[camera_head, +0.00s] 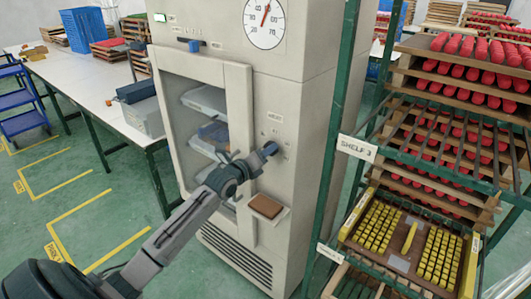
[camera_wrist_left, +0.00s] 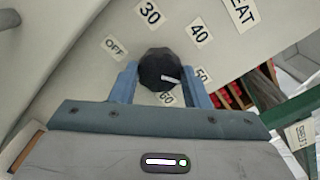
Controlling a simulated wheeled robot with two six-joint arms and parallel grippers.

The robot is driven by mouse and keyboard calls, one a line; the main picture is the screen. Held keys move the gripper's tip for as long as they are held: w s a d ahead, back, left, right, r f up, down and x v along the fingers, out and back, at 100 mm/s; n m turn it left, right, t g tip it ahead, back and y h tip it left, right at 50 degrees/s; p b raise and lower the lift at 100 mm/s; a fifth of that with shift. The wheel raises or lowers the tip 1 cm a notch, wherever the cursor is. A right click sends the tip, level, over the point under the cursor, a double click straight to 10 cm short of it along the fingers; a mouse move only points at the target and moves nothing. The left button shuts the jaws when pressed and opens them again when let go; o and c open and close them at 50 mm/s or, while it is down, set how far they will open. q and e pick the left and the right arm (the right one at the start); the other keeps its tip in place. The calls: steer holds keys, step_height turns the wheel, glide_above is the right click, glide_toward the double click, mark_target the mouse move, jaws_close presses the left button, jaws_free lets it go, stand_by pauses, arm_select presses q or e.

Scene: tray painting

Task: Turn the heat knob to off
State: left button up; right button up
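The heat knob (camera_wrist_left: 160,70) is a black faceted dial on the cabinet's light front panel (camera_head: 284,128). Its white pointer line aims right and slightly down, between the 50 label (camera_wrist_left: 202,74) and the 60 label (camera_wrist_left: 167,98). The OFF label (camera_wrist_left: 115,47) is at the knob's upper left. My left gripper (camera_head: 270,149) is at the panel, and its blue fingers flank the knob closely on both sides in the left wrist view (camera_wrist_left: 160,78), with no clear gap. The knob is largely hidden by the gripper in the head view. My right gripper is not in view.
The cabinet's glass door (camera_head: 238,110) is left of the panel. A green shelf rack (camera_head: 335,140) with trays stands close on the right. A white table (camera_head: 85,90) is at the left.

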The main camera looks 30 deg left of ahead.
arm_select(q)
steer(key=m+p, duration=0.6)
steer(key=m, duration=3)
steer(key=shift+f, duration=0.1)
steer(key=shift+d+p, duration=0.1)
steer(key=shift+p, duration=0.2)
stand_by(0.4)
